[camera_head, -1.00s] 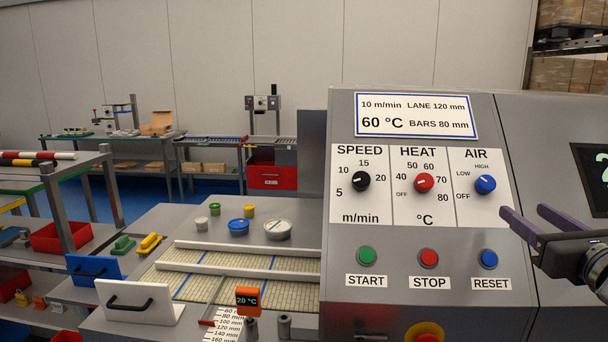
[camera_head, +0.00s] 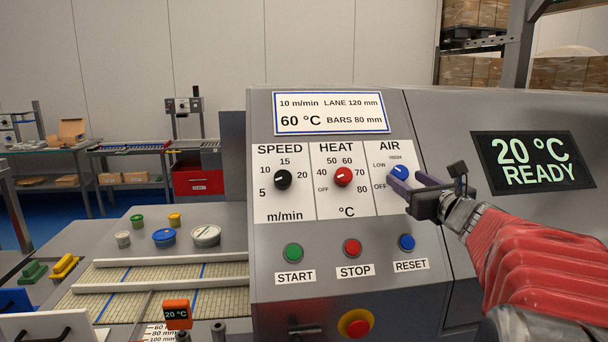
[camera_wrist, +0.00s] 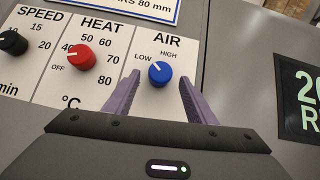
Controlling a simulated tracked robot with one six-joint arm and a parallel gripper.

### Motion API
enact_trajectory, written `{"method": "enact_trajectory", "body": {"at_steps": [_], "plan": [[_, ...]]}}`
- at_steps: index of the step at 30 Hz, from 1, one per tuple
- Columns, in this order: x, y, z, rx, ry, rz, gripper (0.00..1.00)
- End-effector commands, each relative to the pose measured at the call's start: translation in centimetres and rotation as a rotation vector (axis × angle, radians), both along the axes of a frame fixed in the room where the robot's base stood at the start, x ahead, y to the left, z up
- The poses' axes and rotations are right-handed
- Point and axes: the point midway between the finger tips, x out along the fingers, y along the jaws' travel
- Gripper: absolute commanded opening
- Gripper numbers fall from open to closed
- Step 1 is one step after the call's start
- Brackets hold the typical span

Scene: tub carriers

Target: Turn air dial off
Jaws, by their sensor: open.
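The air dial is a round blue knob (camera_head: 400,171) with a white pointer, on the sloped grey machine panel. In the wrist view the blue knob (camera_wrist: 159,75) shows whole, its pointer slanting up and left on the LOW side. The label OFF stands left of the dial in the head view and is hidden in the wrist view. My gripper (camera_head: 403,178) is open in front of the dial.
The red heat knob (camera_head: 343,177) and black speed knob (camera_head: 283,180) are left of the air dial. Below are the green start (camera_head: 293,253), red stop (camera_head: 352,248) and blue reset (camera_head: 406,242) buttons. A display (camera_head: 532,162) reading 20 °C READY is at the right.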

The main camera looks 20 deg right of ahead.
Motion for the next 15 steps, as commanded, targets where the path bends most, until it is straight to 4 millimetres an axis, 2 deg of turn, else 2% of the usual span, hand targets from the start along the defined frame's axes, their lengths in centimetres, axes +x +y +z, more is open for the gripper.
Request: {"method": "enact_trajectory", "body": {"at_steps": [6,15], "plan": [[1.9,-0.4,-0.1,0.001,0.001,0.002,0.5],[2.2,-0.4,0.0,0.0,0.0,0.001,0.5]]}}
